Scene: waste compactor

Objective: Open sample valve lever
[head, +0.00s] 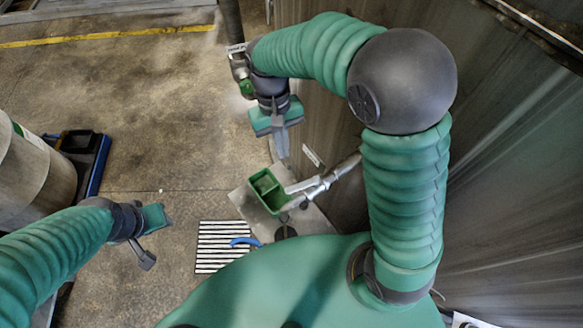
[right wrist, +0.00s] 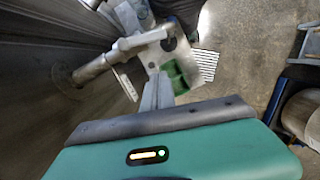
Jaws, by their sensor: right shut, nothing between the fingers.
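The sample valve is on a grey metal pipe (head: 342,170) that comes out of the wall. A pale metal lever (head: 303,184) seems to sit at its outer end, above a green open box (head: 268,190). My right gripper (head: 283,150) is shut and empty, pointing down, above and apart from the valve. In the right wrist view, the closed fingers (right wrist: 157,85) overlap the green box (right wrist: 176,76), and the valve pipe (right wrist: 90,70) is to their left. The lever's exact position is hard to tell. My left gripper (head: 148,245) is away at the left; its finger gap is not clear.
A tall metal wall (head: 500,130) stands close on the right. A striped black and white grate (head: 215,248) with a blue curved item (head: 245,241) lies on the floor. A pale drum (head: 30,175) stands at the left.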

